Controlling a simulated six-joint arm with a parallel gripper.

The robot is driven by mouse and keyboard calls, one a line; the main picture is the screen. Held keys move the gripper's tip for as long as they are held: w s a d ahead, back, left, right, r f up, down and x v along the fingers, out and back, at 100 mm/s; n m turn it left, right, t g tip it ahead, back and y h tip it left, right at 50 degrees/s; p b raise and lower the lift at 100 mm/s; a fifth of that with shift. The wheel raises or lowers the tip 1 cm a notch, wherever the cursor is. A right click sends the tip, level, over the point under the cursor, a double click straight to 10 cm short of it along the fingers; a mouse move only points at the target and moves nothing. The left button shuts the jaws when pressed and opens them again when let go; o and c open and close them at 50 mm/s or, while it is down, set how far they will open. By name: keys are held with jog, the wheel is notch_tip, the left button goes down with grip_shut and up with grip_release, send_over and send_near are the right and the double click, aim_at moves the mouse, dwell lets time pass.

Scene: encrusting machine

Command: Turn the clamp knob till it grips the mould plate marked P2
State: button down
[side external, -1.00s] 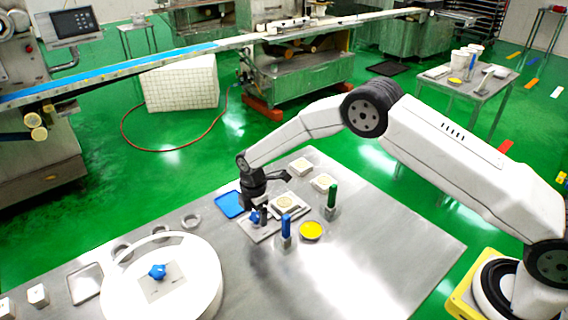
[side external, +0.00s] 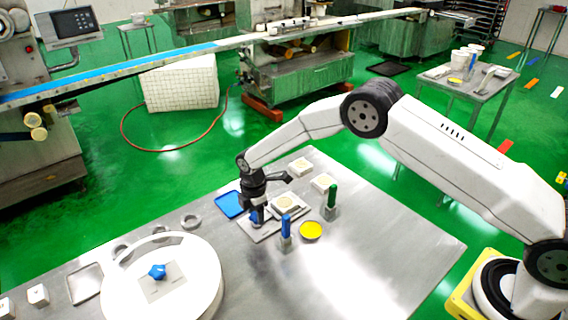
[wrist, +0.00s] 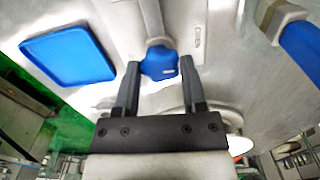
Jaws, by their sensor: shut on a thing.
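The blue clamp knob (wrist: 160,65) sits between my two fingertips in the wrist view, at the end of a pale bar. My gripper (wrist: 158,76) is shut on it, one finger on each side. In the side view my gripper (side external: 257,215) points down at the near-left part of the grey clamp base (side external: 268,234) and hides most of the knob. A cream mould plate (side external: 284,203) lies on that base just right of my gripper. Two more cream plates (side external: 301,166) (side external: 323,182) lie behind it. No P2 mark is legible, nor whether the clamp touches the plate.
A blue tray (side external: 229,204) lies left of the clamp base. A blue-handled tool (side external: 286,228), a green-handled tool (side external: 332,197) and a yellow dish (side external: 311,230) stand close on the right. A white round stand (side external: 205,268) with another blue knob (side external: 157,271) is at front left.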

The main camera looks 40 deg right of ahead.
jog(key=m, duration=1.1)
jog(key=shift+m, duration=0.3)
jog(key=m, duration=1.1)
jog(key=shift+m, duration=0.4)
jog(key=shift+c, duration=0.7)
grip_release()
